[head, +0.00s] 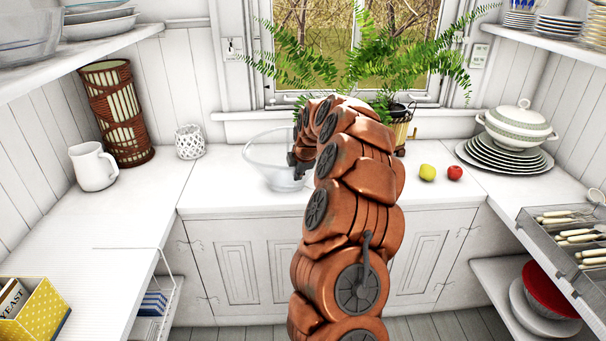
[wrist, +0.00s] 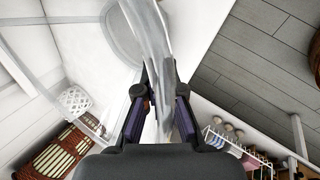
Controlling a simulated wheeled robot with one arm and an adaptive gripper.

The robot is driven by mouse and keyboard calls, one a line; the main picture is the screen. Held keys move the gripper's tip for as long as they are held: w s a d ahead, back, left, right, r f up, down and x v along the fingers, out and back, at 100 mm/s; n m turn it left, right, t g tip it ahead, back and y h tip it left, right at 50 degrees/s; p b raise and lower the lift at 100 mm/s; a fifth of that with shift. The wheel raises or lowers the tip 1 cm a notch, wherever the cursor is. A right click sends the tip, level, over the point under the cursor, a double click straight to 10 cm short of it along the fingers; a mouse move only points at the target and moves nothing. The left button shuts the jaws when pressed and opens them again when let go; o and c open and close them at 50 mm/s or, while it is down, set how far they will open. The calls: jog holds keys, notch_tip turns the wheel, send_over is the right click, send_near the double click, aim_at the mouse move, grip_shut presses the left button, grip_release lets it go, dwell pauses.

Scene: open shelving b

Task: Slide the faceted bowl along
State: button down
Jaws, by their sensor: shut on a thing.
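The faceted bowl (head: 265,155) is clear glass and stands on the white back counter, left of my arm. My gripper (head: 300,163) is at its right side, partly hidden behind my own arm links. In the wrist view the bowl's clear wall (wrist: 151,38) runs between the two fingers of my gripper (wrist: 159,92), which is shut on it. The bowl's right part is hidden by my arm in the head view.
A white lattice cup (head: 190,142) stands left of the bowl, with a white pitcher (head: 93,167) further left. The counter (head: 225,185) around the bowl's left is clear.

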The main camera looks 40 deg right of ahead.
jog(key=w+a, duration=1)
jog(key=a, duration=0.2)
dwell(2.1)
jog(key=shift+f, duration=0.1)
jog(key=c, duration=1.6)
grip_release()
jog(key=shift+w, duration=0.1)
jog(key=o, duration=0.4)
jog(key=shift+d, duration=0.1)
